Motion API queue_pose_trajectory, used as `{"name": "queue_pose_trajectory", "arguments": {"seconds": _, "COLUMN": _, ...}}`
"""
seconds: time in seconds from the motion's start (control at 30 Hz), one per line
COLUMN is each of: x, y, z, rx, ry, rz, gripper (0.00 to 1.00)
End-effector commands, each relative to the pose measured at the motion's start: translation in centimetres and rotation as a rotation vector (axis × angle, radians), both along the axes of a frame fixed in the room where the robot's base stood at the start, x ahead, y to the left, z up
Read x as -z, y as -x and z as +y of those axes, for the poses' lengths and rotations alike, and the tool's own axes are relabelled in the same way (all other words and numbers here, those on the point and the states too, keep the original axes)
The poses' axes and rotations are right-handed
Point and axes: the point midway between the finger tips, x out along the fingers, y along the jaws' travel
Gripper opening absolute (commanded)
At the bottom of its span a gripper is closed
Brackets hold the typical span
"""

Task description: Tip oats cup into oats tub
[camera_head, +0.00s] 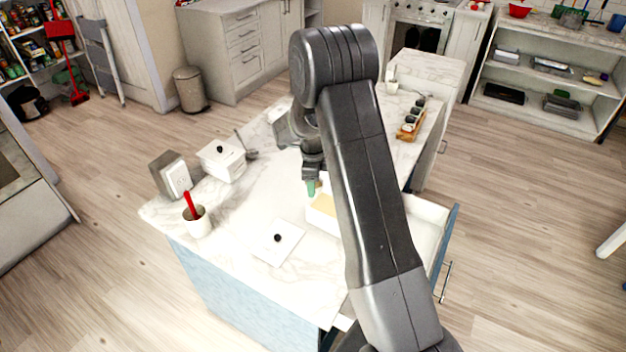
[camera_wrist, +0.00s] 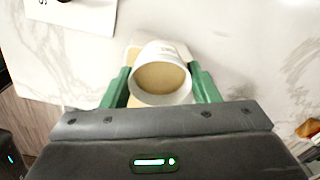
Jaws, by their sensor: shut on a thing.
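My gripper (camera_head: 312,186) is over the counter, its green fingers shut on a white cup (camera_wrist: 186,92). In the wrist view the cup's round mouth faces the camera, and tan oats (camera_wrist: 160,77) fill much of it. The open oats tub (camera_head: 318,222) is a white box with tan contents just below my gripper in the head view. My arm hides its right part. In the wrist view, a little tan shows around the cup, which hides most of what is beneath. The cup is not clear in the head view. A white lid with a black knob (camera_head: 270,250) lies beside the tub.
A lidded white tub (camera_head: 222,165), an outlet box (camera_head: 176,180) and a white pot with a red-handled tool (camera_head: 198,224) stand at the counter's left. A wooden rack of small jars (camera_head: 408,132) is at the back right. A drawer (camera_head: 425,212) is open at right.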

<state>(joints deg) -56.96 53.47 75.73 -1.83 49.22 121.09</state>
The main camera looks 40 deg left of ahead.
Motion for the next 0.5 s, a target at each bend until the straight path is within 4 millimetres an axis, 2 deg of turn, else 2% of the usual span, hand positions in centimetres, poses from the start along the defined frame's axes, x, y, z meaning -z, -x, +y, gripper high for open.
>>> {"name": "queue_pose_trajectory", "arguments": {"seconds": 0.2, "x": -0.41, "y": -0.10, "z": -0.26, "rx": 0.005, "ry": -0.189, "rz": 0.041, "gripper": 0.30}}
{"name": "queue_pose_trajectory", "arguments": {"seconds": 0.5, "x": -0.42, "y": -0.13, "z": -0.49, "rx": 0.005, "ry": -0.375, "rz": 0.084, "gripper": 0.30}}
